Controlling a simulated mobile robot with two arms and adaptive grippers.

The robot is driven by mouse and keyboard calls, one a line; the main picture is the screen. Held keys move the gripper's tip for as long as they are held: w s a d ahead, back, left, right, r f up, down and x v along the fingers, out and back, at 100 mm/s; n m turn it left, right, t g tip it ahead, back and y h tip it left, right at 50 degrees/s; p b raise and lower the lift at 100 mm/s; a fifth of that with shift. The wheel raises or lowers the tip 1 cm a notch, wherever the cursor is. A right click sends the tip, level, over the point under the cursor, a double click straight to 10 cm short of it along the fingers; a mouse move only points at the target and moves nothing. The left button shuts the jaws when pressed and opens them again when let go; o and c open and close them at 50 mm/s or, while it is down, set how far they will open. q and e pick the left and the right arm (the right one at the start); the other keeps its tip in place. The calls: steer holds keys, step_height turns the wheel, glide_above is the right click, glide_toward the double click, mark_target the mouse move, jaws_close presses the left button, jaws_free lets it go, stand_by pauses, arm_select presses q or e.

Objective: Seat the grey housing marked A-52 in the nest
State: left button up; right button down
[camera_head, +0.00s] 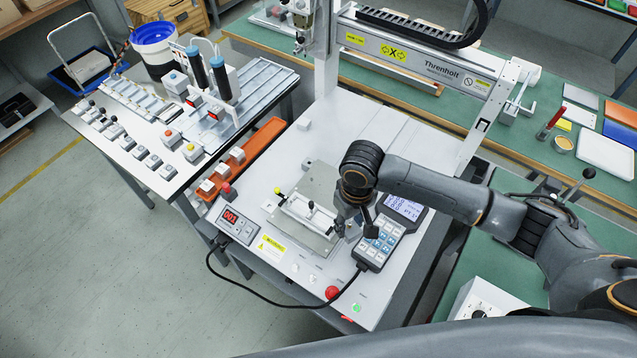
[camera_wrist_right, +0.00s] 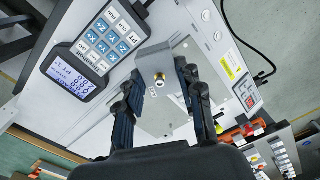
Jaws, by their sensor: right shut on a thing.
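My right gripper (camera_head: 350,218) points down over the gantry machine's bed. In the right wrist view its two dark fingers (camera_wrist_right: 160,82) are shut on the sides of a light grey block, which I take as the grey housing (camera_wrist_right: 152,60). A brass fitting shows on its face, with a small mark too blurred to read. In the head view the gripper mostly hides the housing. The nest fixture (camera_head: 308,216), a pale bar with a yellow and a black knob on a grey plate, lies just left of the gripper. I cannot tell whether the housing touches the plate. My left gripper is out of view.
A teach pendant (camera_head: 392,228) with a cable lies close right of the gripper. The gantry beam (camera_head: 420,60) spans behind. A counter box (camera_head: 238,225) and red button (camera_head: 332,292) are at the bed's front.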

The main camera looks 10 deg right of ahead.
steer(key=w+a+r+n+p, duration=0.1)
steer(key=w+a+n+p, duration=0.25)
steer(key=w, duration=0.35)
steer(key=shift+n, duration=0.65)
steer(key=f+b, duration=0.1)
steer(key=b, duration=0.1)
steer(key=f+b, duration=0.2)
steer(key=w+a+f+b, duration=0.1)
steer(key=f+b, duration=0.1)
steer(key=shift+w, duration=0.1)
step_height(320, 180, down, 2)
steer(key=b, duration=0.3)
steer(key=shift+f, duration=0.1)
steer(key=shift+p, duration=0.35)
steer(key=shift+f, duration=0.15)
arm_select(q)
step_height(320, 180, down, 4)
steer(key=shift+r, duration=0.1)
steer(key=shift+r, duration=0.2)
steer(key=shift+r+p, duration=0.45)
steer(key=shift+p, duration=0.25)
arm_select(e)
steer(key=shift+r, duration=0.35)
